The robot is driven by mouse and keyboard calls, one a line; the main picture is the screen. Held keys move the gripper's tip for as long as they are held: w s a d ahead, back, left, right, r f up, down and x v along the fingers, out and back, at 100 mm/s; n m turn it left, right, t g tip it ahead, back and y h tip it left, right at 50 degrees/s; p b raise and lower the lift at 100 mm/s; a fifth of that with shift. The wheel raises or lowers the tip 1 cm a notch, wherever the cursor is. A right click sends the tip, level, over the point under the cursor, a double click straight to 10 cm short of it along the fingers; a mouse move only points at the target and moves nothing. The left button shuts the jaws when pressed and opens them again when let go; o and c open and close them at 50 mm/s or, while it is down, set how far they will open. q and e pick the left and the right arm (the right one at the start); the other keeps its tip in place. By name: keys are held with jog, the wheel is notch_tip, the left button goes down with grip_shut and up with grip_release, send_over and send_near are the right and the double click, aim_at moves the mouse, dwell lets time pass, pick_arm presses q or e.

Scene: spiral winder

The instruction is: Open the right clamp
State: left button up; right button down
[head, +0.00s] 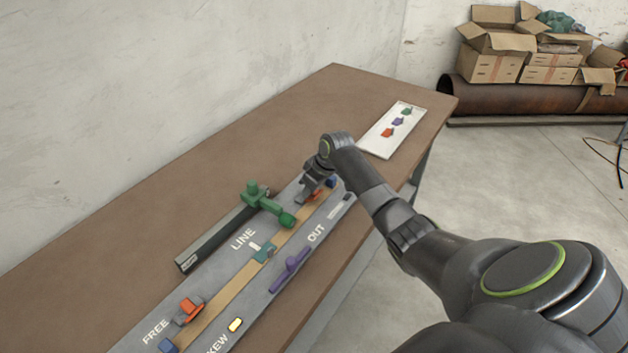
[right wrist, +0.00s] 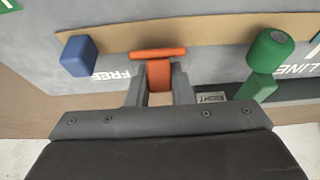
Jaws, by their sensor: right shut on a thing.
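The right clamp (head: 318,196) is an orange piece at the far end of the grey fixture, mostly covered by my right gripper in the head view. My right gripper (head: 312,192) reaches down onto it. In the right wrist view, the fingers (right wrist: 160,92) are shut on the orange handle (right wrist: 159,75), one on each side. An orange crossbar (right wrist: 158,53) lies just beyond the fingertips, over the tan strip's edge. The word FREE shows beside the clamp. A matching orange clamp (head: 190,308) stands at the near end. My left gripper is out of view.
A green lever with a round knob (head: 287,220) stands close to the right gripper. A blue block (right wrist: 79,56) sits beside the clamp. A white tray (head: 376,146) lies beyond. The table's left side is bare.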

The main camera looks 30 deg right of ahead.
jog(key=shift+w+a+r+g+h, duration=0.15)
jog(key=shift+w+g+h, duration=0.2)
jog(key=shift+g, duration=0.25)
jog(key=shift+w+a+g+h, duration=0.1)
jog(key=shift+w+g+h, duration=0.15)
jog(key=shift+g, duration=0.65)
jog(key=c, duration=1.3)
grip_release()
jog(key=shift+w+f, duration=0.1)
jog(key=shift+f, duration=0.1)
jog(key=r, duration=0.5)
jog(key=s+r, duration=0.1)
jog(key=r, duration=1.1)
jog(key=shift+s+d+r, duration=0.15)
jog(key=shift+d+r, duration=0.05)
